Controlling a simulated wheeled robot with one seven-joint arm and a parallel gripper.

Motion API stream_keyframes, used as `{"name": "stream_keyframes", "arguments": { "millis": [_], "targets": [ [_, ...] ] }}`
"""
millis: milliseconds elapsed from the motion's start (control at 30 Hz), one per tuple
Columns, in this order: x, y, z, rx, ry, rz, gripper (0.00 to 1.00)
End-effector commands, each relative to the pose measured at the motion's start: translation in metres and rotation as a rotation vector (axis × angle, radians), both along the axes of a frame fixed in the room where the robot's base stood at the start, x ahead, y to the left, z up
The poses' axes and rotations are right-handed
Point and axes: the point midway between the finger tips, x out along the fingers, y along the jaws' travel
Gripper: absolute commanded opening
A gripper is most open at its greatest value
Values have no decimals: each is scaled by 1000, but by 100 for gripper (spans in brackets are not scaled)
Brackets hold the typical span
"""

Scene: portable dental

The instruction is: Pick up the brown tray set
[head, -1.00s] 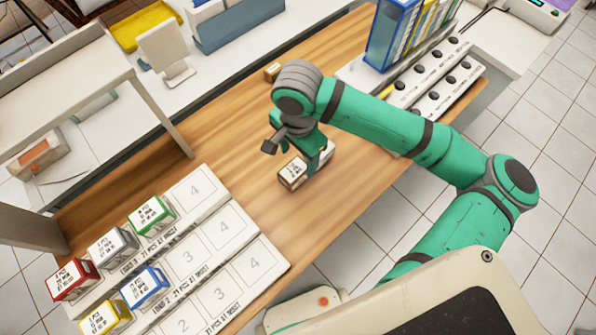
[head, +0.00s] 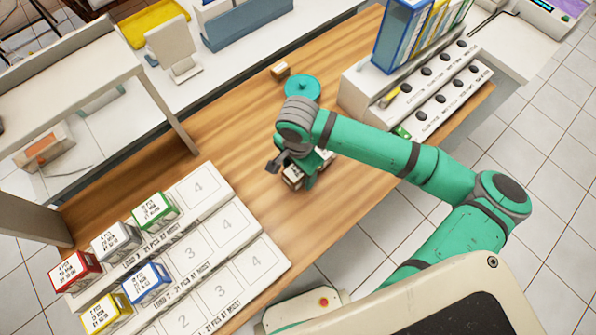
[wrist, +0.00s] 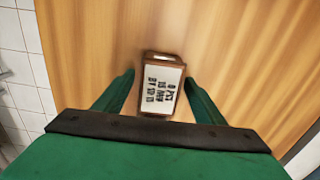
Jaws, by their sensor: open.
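The brown tray set (wrist: 160,88) is a small brown box with a white printed label and a slot at its far end. It rests on the wooden counter in the wrist view. My gripper (wrist: 159,77) is open, with one green finger on each side of the set and a visible gap at each side. In the head view, my gripper (head: 312,172) is over the brown tray set (head: 291,177) and hides part of it.
A white numbered rack (head: 225,225) at the left holds several boxes, including a green-edged box (head: 154,211) and a blue one (head: 146,284). A teal disc (head: 303,87), a small brown block (head: 280,70) and a knobbed panel (head: 420,95) are behind. Counter between rack and gripper is clear.

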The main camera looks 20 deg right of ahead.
Motion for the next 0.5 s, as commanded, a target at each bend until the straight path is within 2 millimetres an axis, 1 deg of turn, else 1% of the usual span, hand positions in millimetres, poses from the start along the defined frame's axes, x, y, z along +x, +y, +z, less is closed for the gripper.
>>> {"name": "stream_keyframes", "arguments": {
  "millis": [33, 67, 100, 167, 200, 267, 500],
  "targets": [
    [0, 0, 0, 0, 0, 0, 64],
    [0, 0, 0, 0, 0, 0, 62],
    [0, 0, 0, 0, 0, 0, 52],
    [0, 0, 0, 0, 0, 0, 38],
    [0, 0, 0, 0, 0, 0, 28],
    [0, 0, 0, 0, 0, 0, 14],
    [0, 0, 1, 0, 0, 0, 14]
  ]
}}
